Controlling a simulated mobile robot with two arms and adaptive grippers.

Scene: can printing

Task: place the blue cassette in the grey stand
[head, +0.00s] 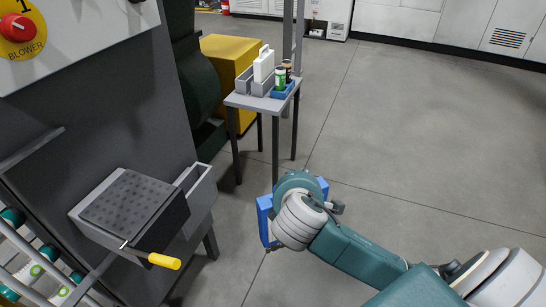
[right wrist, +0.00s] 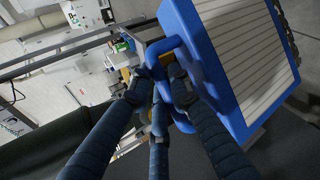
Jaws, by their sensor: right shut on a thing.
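The blue cassette (head: 264,218) is in front of the small table in the head view, partly hidden behind my right wrist. In the right wrist view, the cassette (right wrist: 195,50) has a blue frame, a pale lined face and a blue loop handle. My right gripper (right wrist: 163,78) has its dark fingers closed around that handle. The cassette is in the air, apart from the table. A grey slotted stand (head: 244,83) is on the small table, with a white cassette-like piece (head: 264,64) upright in it. My left gripper is not in view.
The small grey table (head: 262,104) also bears a blue tray (head: 285,92) with a green can (head: 280,77) and a dark can. A machine with a yellow-handled lid (head: 164,261) and an open grey box (head: 199,187) is at left. The floor at right is clear.

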